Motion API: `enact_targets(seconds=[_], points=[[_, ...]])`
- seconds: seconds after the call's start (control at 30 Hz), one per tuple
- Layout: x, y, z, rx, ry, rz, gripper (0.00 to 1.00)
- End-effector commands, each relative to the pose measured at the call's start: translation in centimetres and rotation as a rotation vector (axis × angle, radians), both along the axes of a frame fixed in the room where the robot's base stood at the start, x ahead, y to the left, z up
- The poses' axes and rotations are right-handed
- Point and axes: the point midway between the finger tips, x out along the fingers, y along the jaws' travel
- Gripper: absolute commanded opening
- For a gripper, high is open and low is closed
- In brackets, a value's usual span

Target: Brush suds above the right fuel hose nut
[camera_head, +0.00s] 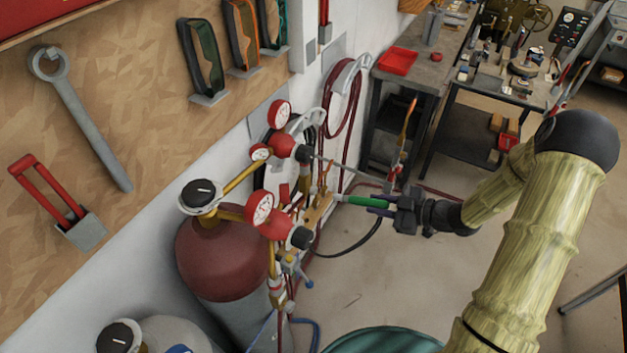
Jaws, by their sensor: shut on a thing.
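My gripper (384,206) is in the middle of the view, reaching in from the right. It is shut on a green-handled brush (368,201), which points left toward the regulators. The brush's pale front end is close to a brass fitting block (318,208) among the hoses. I cannot tell whether it touches anything. Red regulators with white gauges (262,207) sit above and left of the block on a dark red cylinder (222,258). The fuel hose nuts are too small and crowded to tell apart, and no suds can be made out.
Red hose hangs coiled on the wall (345,100) behind. An upright orange-and-red tool (406,135) stands behind my gripper. A grey bench with a red tray (397,61) is farther back. A green round top (382,340) is at the bottom.

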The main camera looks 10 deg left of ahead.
Motion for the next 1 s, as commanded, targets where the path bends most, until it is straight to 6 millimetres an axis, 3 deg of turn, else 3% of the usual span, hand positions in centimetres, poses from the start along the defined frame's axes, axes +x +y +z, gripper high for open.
enact_targets(seconds=[0.47, 1.0], points=[[0.1, 0.3, 0.0, 0.0, 0.0, 0.002, 0.0], [1.7, 4.5, -0.1, 0.0, 0.0, 0.001, 0.0]])
